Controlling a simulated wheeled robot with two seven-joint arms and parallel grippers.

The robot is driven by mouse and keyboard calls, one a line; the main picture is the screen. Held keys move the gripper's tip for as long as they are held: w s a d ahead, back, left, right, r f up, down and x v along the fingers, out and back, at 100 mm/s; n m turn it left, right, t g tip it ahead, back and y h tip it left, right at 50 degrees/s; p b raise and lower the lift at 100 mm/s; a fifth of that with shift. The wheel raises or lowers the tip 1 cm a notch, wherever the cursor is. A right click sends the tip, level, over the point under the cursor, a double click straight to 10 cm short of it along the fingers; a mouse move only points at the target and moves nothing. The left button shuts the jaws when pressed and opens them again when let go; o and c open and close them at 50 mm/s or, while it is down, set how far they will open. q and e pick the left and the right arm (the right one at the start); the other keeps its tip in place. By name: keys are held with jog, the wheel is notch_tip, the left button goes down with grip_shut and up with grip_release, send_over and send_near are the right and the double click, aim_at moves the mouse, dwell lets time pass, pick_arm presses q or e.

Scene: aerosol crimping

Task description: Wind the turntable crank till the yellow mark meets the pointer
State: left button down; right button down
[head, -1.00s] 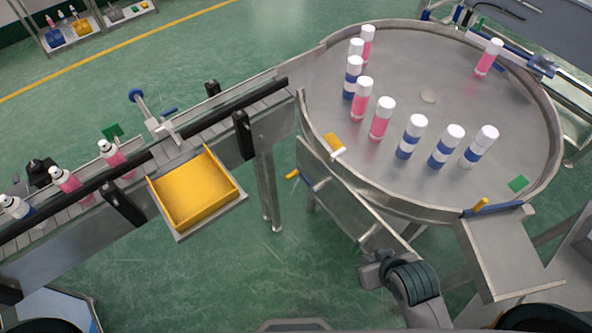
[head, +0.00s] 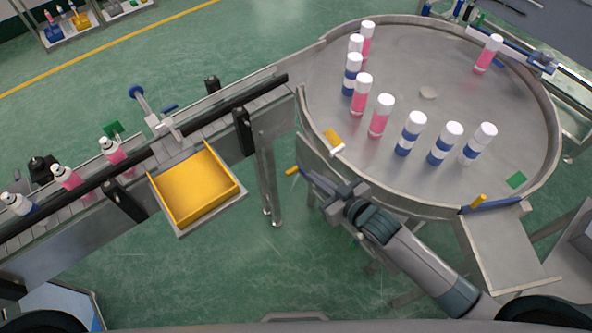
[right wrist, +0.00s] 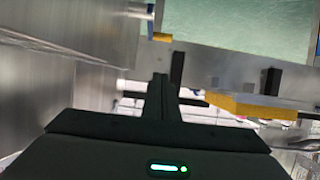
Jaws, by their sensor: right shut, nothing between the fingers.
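The round steel turntable (head: 465,85) carries several pink and blue cans with white caps. A yellow piece with a pale edge (head: 333,139) sits at its near-left rim; I cannot tell whether it is the mark or the pointer. The crank's yellow knob (head: 291,170) sticks out below the rim, and a yellow end on a blue bar, apparently the same crank, shows in the right wrist view (right wrist: 160,37). My right gripper (head: 312,180) is shut and empty, close beside the crank; contact is unclear. It partly hides the blue crank arm. My left gripper is out of view.
A conveyor (head: 205,130) with several cans runs to the left, with a yellow tray (head: 195,188) at its near side. A steel chute (head: 505,250) with a blue bar and yellow handle (head: 479,201) adjoins the turntable at right.

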jog(key=shift+a+r, duration=0.1)
jog(key=shift+w, duration=0.15)
jog(key=b, duration=0.6)
send_over(295, 168)
jog(key=s, duration=0.2)
notch_tip(295, 168, down, 4)
jog(key=shift+s+f+b, duration=0.15)
jog(key=shift+f+b, duration=0.15)
jog(key=shift+f, duration=0.2)
jog(key=shift+s+f+b, duration=0.15)
jog(key=shift+f+b, duration=0.15)
jog(key=shift+f, duration=0.2)
jog(key=shift+s+f+b, duration=0.15)
jog(key=shift+f+b, duration=0.65)
